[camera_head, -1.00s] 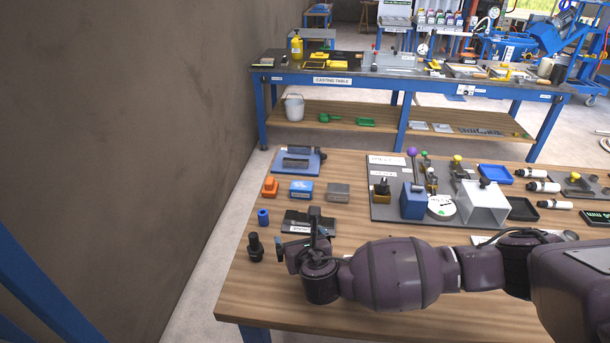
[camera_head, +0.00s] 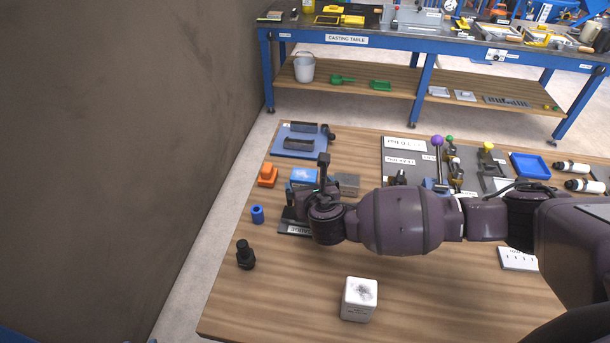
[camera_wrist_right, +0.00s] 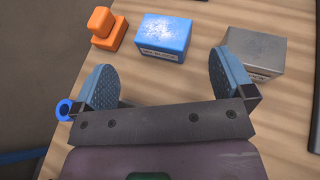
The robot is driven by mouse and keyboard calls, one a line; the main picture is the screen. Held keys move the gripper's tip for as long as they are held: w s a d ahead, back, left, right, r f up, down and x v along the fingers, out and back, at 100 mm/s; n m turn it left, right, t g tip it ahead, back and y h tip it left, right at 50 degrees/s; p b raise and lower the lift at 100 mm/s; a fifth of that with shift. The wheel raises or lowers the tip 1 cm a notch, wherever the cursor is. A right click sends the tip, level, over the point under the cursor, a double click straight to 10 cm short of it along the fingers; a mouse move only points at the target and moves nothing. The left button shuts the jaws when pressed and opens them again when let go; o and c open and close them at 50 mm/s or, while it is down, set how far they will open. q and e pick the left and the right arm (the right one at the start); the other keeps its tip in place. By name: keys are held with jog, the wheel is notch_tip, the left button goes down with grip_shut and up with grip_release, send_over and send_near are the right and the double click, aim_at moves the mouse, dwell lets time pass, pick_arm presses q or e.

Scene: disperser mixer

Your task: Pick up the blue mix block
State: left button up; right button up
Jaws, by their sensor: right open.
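The blue mix block (camera_head: 304,177) lies on the wooden table, partly hidden behind my right gripper in the head view. In the right wrist view the blue block (camera_wrist_right: 164,36) sits upright with a white label on its near side. My right gripper (camera_wrist_right: 163,77) is open and empty, and its two fingers point toward the block from the near side, apart from it. In the head view my right gripper (camera_head: 315,185) is just in front of the block. My left gripper is not in view.
An orange block (camera_wrist_right: 103,28) stands left of the blue block and a grey block (camera_wrist_right: 257,51) stands right of it. A blue cylinder (camera_head: 257,214), a black fitting (camera_head: 245,254) and a white cube (camera_head: 359,299) stand nearer. A blue tray-like fixture (camera_head: 299,141) lies behind.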

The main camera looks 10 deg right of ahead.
aim_at(305, 177)
jog(key=x, duration=0.3)
jog(key=shift+w+f, duration=0.1)
jog(key=shift+f, duration=0.05)
jog(key=shift+w+f+b, duration=0.3)
jog(key=shift+w, duration=0.3)
jog(key=shift+b+x, duration=0.35)
jog(key=shift+x, duration=1.9)
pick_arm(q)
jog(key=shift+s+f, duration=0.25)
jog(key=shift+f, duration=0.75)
pick_arm(e)
jog(key=shift+s+d+f, duration=0.1)
jog(key=shift+d+f, duration=0.05)
jog(key=c, duration=0.9)
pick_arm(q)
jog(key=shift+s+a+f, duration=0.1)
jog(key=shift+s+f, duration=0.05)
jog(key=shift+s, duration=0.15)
